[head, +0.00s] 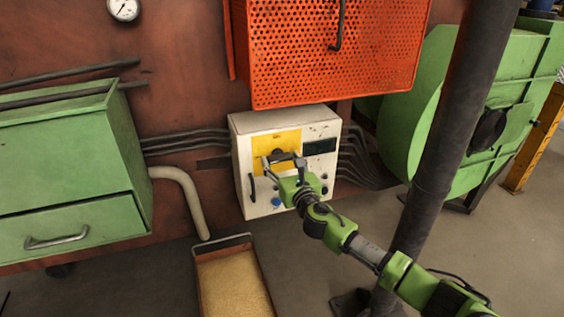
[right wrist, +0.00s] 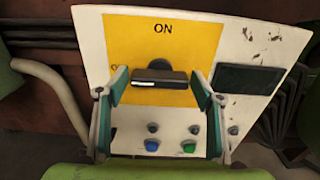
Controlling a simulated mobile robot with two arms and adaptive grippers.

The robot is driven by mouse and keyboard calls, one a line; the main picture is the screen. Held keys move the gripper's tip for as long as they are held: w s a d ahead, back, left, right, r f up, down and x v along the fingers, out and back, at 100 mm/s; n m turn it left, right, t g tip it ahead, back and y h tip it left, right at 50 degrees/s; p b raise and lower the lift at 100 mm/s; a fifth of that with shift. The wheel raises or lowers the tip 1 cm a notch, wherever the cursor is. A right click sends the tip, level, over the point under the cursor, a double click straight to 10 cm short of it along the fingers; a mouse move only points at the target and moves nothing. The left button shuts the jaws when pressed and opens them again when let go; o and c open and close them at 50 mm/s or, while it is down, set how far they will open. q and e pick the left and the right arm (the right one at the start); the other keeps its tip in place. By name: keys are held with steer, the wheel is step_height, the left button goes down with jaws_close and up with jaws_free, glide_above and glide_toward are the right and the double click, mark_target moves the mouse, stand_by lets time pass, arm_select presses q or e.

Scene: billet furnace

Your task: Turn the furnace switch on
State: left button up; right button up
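The furnace switch (right wrist: 160,78) is a dark handle bar on a round black base, set in a yellow panel (right wrist: 205,38) on a white control box. In the right wrist view the bar lies level below the word ON. A letter at the panel's left edge is partly hidden by a finger. The white box (head: 240,150) shows in the head view below the orange mesh door. My right gripper (head: 284,160) is at the panel. Its fingers are spread, one at each end of the bar; whether they touch it is unclear. My left gripper is out of view.
Blue (right wrist: 151,145) and green (right wrist: 189,146) buttons sit below the switch. A dark display (head: 319,146) is to its right. The orange mesh door (head: 335,50) hangs just above the box. A dark post (head: 450,120) stands right. A green cabinet (head: 60,150) is left.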

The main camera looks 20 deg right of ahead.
steer(key=c, duration=0.6)
steer(key=shift+o, duration=0.2)
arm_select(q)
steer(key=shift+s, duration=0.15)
arm_select(e)
steer(key=shift+m, duration=0.3)
steer(key=m, duration=0.3)
steer(key=shift+m, duration=0.8)
steer(key=m+p, duration=0.1)
steer(key=m, duration=0.5)
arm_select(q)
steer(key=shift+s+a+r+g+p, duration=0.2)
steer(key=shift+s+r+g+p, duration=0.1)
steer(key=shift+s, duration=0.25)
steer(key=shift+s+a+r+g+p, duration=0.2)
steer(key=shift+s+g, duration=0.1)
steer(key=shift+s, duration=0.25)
arm_select(e)
steer(key=m, duration=0.6)
steer(key=shift+d+m, duration=0.1)
steer(key=shift+m, duration=0.2)
steer(key=shift+f, duration=0.1)
